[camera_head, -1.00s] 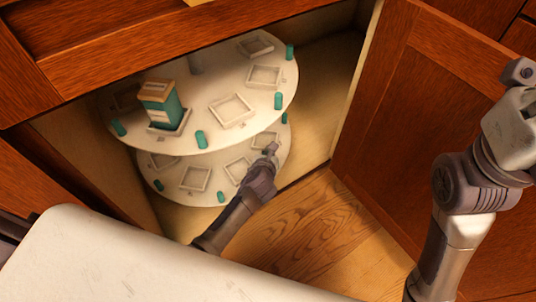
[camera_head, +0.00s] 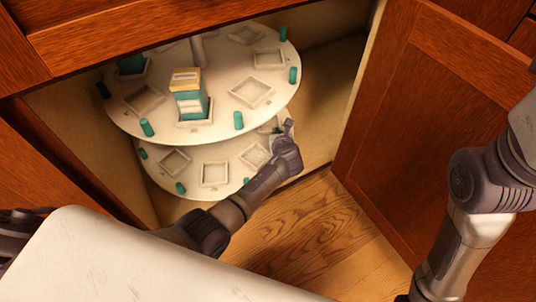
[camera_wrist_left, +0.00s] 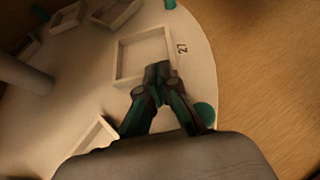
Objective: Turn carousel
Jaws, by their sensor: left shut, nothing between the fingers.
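The carousel has two round white tiers, an upper disc (camera_head: 215,75) and a lower disc (camera_head: 195,195), with square frames and teal rim pegs. A teal box with a tan top (camera_head: 190,95) stands in a front frame of the upper disc. My left gripper (camera_head: 288,127) is shut and empty at the right side of the lower disc. In the left wrist view its fingertips (camera_wrist_left: 158,72) are over a disc, at a square frame marked 27, with a teal peg (camera_wrist_left: 205,112) beside them on the right. I cannot tell whether they touch. My right gripper is out of view.
The carousel sits inside a wooden corner cabinet. An open cabinet door (camera_head: 400,130) stands on the right. A pale counter (camera_head: 120,265) fills the lower left front. Another teal box (camera_head: 131,65) is at the upper disc's back left. Wooden floor (camera_head: 320,240) lies clear before the cabinet.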

